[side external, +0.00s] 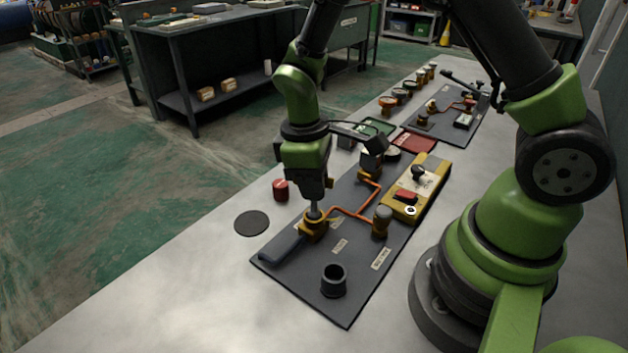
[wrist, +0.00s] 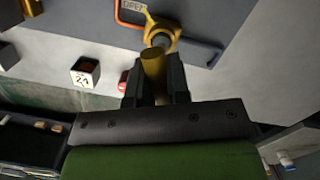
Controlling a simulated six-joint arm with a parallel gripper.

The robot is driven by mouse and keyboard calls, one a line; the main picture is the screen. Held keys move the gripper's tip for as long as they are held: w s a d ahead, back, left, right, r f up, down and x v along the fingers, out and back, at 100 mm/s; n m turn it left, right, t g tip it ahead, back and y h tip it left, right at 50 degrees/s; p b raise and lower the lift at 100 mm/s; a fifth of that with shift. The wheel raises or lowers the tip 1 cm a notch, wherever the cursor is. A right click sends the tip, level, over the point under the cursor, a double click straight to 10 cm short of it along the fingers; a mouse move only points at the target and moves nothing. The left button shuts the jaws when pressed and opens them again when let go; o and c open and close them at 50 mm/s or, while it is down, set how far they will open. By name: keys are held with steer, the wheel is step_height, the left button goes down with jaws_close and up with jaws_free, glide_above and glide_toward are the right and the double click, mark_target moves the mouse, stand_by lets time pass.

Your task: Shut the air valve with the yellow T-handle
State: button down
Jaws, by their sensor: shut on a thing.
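The air valve (side external: 312,229) is a yellow body on the near left part of the dark panel, joined to an orange pipe. My gripper (side external: 314,207) points down right above it. In the wrist view the valve (wrist: 162,30) shows beyond the jaws, with a label reading OPEN beside it. There my gripper (wrist: 156,85) is shut on the yellow T-handle (wrist: 153,66), with a dark finger on each side. The far part of the handle and its exact angle are hidden by the fingers.
The dark panel (side external: 300,285) also bears a black cup (side external: 334,281), a brass-coloured fitting (side external: 381,221) and a yellow box (side external: 432,178) with a red switch. A red can (side external: 281,190) and a dark disc (side external: 251,223) are on the table left of the panel.

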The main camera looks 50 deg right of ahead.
steer(key=m, duration=0.3)
stand_by(0.4)
steer(key=shift+m+y, duration=0.3)
steer(key=shift+m, duration=1.3)
steer(key=m, duration=0.2)
steer(key=shift+m, duration=0.3)
steer(key=shift+n, duration=0.8)
